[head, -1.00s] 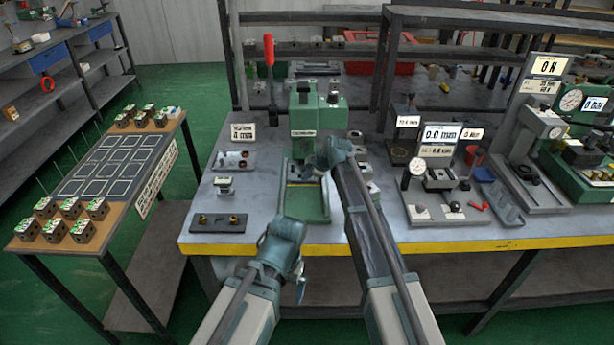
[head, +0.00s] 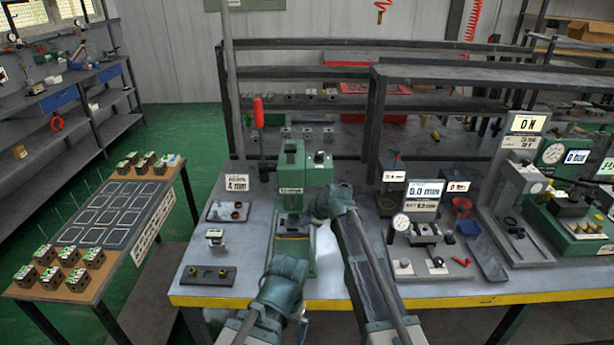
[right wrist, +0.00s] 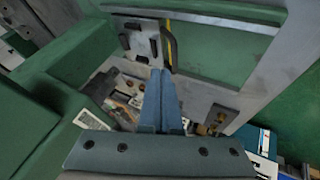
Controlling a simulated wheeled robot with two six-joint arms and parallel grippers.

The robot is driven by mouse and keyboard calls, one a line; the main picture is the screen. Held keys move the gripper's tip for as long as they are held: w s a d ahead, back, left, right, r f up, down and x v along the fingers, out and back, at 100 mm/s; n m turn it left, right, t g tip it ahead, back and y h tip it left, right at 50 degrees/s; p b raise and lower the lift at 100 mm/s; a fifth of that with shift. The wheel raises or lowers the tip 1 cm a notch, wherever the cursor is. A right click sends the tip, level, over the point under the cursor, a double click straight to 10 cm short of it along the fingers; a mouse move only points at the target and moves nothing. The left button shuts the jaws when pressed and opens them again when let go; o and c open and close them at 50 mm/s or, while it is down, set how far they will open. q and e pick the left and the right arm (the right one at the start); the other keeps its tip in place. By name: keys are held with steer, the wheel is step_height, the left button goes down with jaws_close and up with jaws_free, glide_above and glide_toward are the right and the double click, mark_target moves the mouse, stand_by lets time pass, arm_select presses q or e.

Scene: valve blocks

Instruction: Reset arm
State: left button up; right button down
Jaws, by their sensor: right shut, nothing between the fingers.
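My right gripper (head: 313,212) is over the table beside the green press (head: 291,172), close to its base. In the right wrist view its two blue-grey fingers (right wrist: 163,78) are shut together with nothing between them, close to a pale metal block (right wrist: 141,42) and green panels. Neither gripper is seen holding anything.
The table's yellow front edge (head: 440,301) runs below the arms. A side table (head: 170,208) at left carries several valve blocks. Shelving (head: 440,76) stands behind.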

steer(key=s+d+f+m+g+h, duration=0.1)
steer(key=s+m, duration=0.3)
steer(key=s, duration=0.7)
steer(key=s+d+f+m+g+h, duration=0.1)
steer(key=s+d+m+g+h, duration=0.2)
steer(key=s, duration=0.9)
steer(key=s+d+f+m+g+h, duration=0.2)
steer(key=s+m, duration=0.3)
steer(key=s, duration=0.6)
steer(key=shift+s+d+m, duration=0.35)
steer(key=shift+d+m, duration=0.05)
steer(key=shift+d, duration=0.15)
steer(key=shift+f, duration=0.1)
